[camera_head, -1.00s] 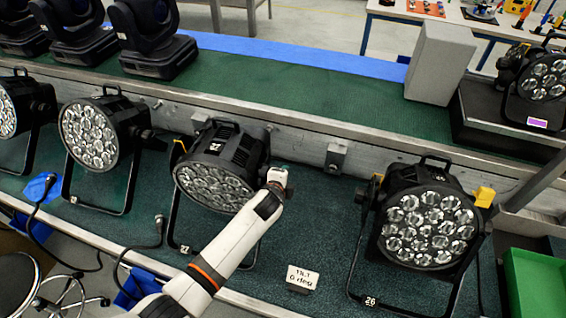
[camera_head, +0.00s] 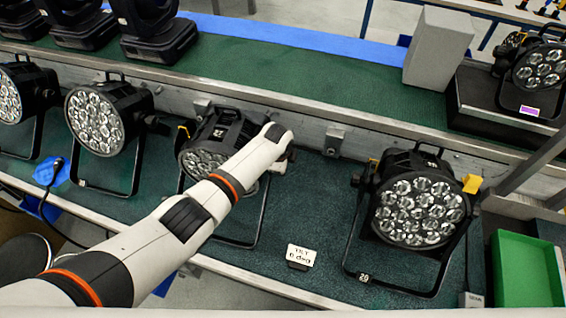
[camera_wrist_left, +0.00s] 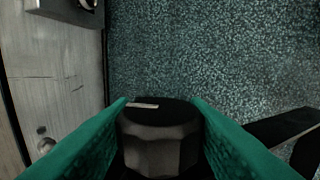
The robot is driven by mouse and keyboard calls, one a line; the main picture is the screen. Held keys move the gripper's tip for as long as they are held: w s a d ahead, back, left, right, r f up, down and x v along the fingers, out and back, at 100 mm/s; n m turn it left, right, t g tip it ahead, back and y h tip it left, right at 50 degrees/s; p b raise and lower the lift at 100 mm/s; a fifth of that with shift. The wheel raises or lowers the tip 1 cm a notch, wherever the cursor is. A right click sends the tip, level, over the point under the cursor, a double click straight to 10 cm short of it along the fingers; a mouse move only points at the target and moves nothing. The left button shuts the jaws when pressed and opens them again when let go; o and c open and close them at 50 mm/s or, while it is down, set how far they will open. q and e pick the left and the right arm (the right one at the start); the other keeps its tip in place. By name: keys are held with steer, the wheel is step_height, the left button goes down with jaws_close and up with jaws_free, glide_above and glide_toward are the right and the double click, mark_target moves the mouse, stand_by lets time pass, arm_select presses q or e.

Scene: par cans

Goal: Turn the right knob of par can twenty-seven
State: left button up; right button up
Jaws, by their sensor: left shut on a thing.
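Par can twenty-seven (camera_head: 203,162) is a black lamp with several clear lenses, standing in its bracket on the green bench mat. My left arm crosses in front of it and hides part of its lens face and bracket. My left gripper (camera_head: 285,158) is at the lamp's right side. In the left wrist view its two green fingers are shut on the black faceted right knob (camera_wrist_left: 160,150), one on each side. The knob has a short pale mark on top. The knob is hidden or too small to make out in the head view. My right gripper is not in view.
Par can twenty-six (camera_head: 418,210) stands to the right and another par can (camera_head: 97,123) to the left. A small card reading tilt 0 deg (camera_head: 301,256) stands on the mat between. A metal rail (camera_head: 300,125) runs behind, and a green bin (camera_head: 527,270) sits at right.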

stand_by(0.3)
arm_select(q)
steer(key=o, duration=1)
steer(key=shift+c, duration=0.2)
steer(key=shift+s+r, duration=0.15)
steer(key=shift+r, duration=0.45)
steer(key=v, duration=1)
steer(key=shift+r, duration=0.35)
